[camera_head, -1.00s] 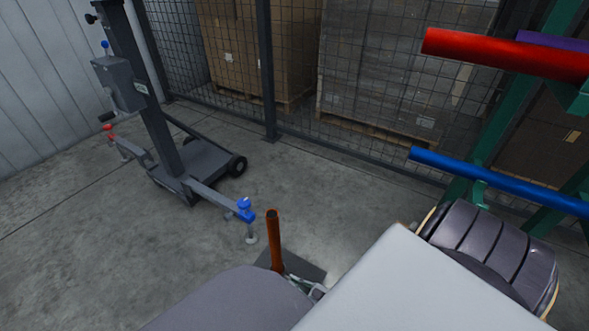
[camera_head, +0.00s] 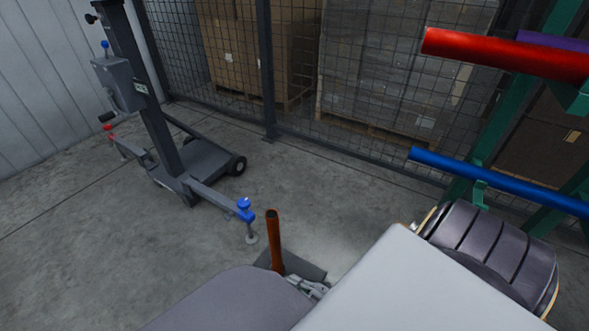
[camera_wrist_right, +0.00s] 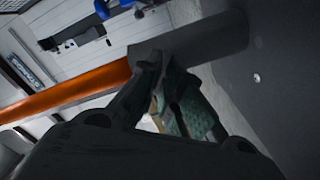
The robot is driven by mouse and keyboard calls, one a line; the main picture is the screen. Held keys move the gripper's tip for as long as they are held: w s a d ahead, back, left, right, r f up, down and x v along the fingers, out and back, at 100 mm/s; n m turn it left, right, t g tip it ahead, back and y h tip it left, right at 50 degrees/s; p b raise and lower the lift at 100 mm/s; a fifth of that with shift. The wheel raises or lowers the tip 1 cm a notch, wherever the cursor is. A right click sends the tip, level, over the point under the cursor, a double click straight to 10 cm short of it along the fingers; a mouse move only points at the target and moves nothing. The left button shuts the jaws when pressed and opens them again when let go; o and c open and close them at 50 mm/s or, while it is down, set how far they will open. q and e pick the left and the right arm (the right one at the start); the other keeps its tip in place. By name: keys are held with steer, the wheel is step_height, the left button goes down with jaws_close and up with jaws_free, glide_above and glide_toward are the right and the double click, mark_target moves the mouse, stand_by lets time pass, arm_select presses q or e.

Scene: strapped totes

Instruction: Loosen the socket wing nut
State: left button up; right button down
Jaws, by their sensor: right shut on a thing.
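An orange post (camera_head: 274,242) stands upright on a dark base plate (camera_head: 308,269) on the floor. In the right wrist view the post (camera_wrist_right: 70,90) runs into a dark grey socket (camera_wrist_right: 205,40) beside the base plate (camera_wrist_right: 265,85). My right gripper (camera_head: 318,291) is low beside the post's foot, partly hidden by my own arm. In the right wrist view its fingers (camera_wrist_right: 168,90) are closed together against the side of the socket. The wing nut is between or behind the fingers and I cannot make it out. My left gripper is out of view.
A grey wheeled lift stand (camera_head: 200,160) with a blue clamp (camera_head: 244,207) stands left of the post. A green rack (camera_head: 495,150) with red (camera_head: 500,52) and blue (camera_head: 490,180) tubes is at the right. A mesh fence (camera_head: 380,70) closes the back. Floor between is clear.

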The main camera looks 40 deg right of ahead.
steer(key=shift+n, duration=0.9)
steer(key=c, duration=1.6)
jaws_free()
steer(key=shift+s, duration=0.15)
steer(key=v, duration=1.1)
steer(key=shift+s, duration=0.35)
steer(key=shift+s+d, duration=0.15)
steer(key=shift+d, duration=0.05)
